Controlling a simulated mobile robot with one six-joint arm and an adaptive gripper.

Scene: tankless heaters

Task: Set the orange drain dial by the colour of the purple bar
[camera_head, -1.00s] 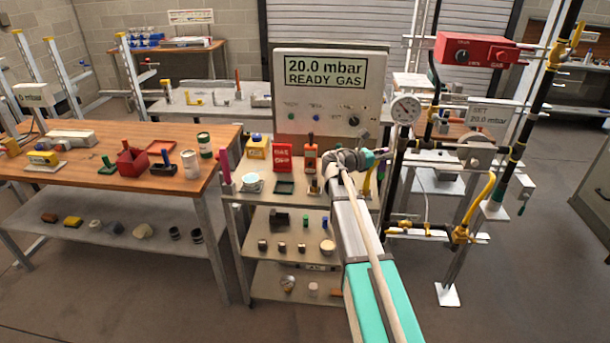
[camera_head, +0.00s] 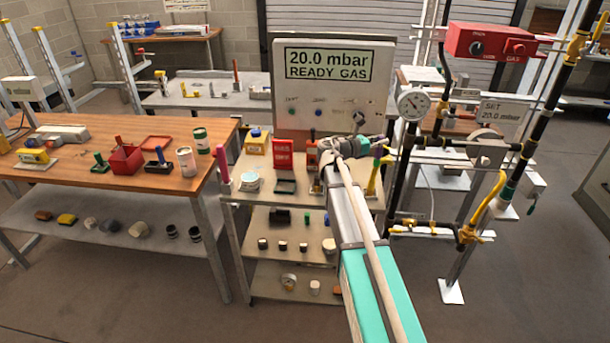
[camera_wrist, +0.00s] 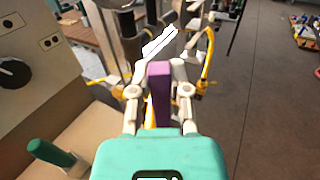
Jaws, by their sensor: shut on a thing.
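In the wrist view a purple bar (camera_wrist: 159,82) stands between the two fingers of my gripper (camera_wrist: 160,92), which is shut on it. In the head view my gripper (camera_head: 376,148) is above the right end of the cart, in front of the grey console (camera_head: 332,92), with a small purple end showing. I cannot tell any orange part as the drain dial. The console display reads "20.0 mbar READY GAS".
Black and yellow pipes with a pressure gauge (camera_head: 413,104) and a red box (camera_head: 490,42) stand close on the right. Floor is free further right.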

